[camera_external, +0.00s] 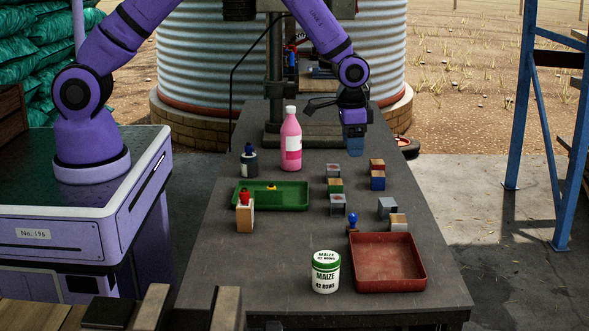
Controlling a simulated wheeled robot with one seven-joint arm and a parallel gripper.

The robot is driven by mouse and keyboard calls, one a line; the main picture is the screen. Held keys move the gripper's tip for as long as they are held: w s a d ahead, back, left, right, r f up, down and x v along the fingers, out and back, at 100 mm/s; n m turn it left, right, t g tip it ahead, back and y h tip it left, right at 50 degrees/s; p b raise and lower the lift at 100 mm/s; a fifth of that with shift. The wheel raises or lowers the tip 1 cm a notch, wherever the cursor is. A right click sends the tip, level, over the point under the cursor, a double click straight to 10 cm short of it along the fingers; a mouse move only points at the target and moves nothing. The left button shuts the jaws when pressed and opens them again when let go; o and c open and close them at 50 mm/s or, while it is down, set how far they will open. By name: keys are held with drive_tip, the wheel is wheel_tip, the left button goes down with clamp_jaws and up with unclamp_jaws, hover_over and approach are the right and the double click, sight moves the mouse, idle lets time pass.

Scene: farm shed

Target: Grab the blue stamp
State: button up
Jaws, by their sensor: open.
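A small stamp with a blue knob (352,219) stands just behind the red tray, near its left back corner. Its lower part is partly hidden by the tray's rim. My gripper (353,146) points down above the far part of the table, well behind the blue stamp and apart from it. The gripper is open, and I see nothing held in it. Its fingers are small in this view, and the gap between them is hard to make out.
The red tray (390,285) is empty at the front right. Beside it stands a maize tub (326,272). Several small blocks (377,180) stand between my gripper and the stamp. A pink bottle (291,140), green tray (300,196), dark bottle (249,163) and red-topped block (245,216) stand left.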

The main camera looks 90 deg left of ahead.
sight(353, 215)
drive_tip(key=shift+g, duration=0.3)
drive_tip(key=f, duration=0.6)
drive_tip(key=a+f, duration=0.1)
drive_tip(key=f, duration=0.5)
drive_tip(key=w+a+f, duration=0.1)
drive_tip(key=f, duration=0.4)
drive_tip(key=shift+w+a+f, duration=0.1)
drive_tip(key=shift+f, duration=0.3)
drive_tip(key=shift+a+f, duration=0.1)
drive_tip(key=shift+f, duration=2.85)
drive_tip(key=c, duration=1)
drive_tip(key=shift+r, duration=0.1)
